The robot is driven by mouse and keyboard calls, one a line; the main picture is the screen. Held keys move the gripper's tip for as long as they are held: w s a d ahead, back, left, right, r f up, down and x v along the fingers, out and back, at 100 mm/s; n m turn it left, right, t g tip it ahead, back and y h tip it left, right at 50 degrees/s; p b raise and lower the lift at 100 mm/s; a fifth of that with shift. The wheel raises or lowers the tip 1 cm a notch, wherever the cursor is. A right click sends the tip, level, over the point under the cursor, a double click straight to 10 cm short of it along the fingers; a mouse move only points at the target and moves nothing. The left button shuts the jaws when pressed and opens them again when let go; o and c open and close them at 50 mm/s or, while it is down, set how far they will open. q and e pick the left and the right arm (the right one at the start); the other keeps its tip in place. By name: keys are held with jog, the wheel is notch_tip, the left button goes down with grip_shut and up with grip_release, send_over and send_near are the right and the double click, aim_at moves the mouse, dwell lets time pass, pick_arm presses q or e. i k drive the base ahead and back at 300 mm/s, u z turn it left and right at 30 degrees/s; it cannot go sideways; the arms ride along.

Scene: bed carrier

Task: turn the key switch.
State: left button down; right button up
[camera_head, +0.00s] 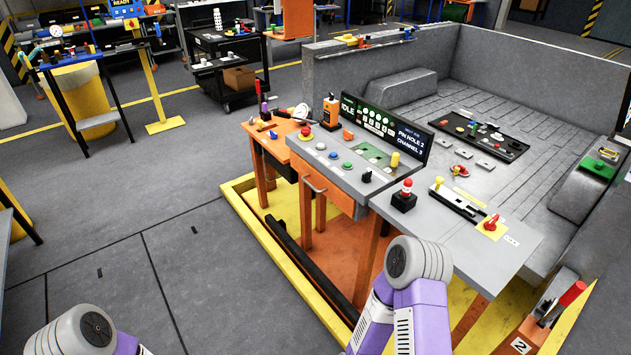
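A grey control panel (335,165) stands on an orange workbench at the centre. Along its front edge are several coloured buttons and a small black knob (366,176) at its right end, which may be the key switch; its turn position is too small to tell. A red rotary handle on a yellow plate (490,226) sits on the grey side table to the right. Only grey-capped joints and purple links of my two arms show, at the bottom left and bottom centre. Neither gripper is in view.
An upright display (384,130) stands behind the panel. A black box with a red button (404,196) and a slotted lever plate (458,206) are on the side table (470,255). A yellow floor frame (280,262) surrounds the bench base. The floor at left is open.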

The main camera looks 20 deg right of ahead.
aim_at(365, 176)
jog(key=u, duration=0.35)
jog(key=i, duration=1.1)
jog(key=z, duration=0.95)
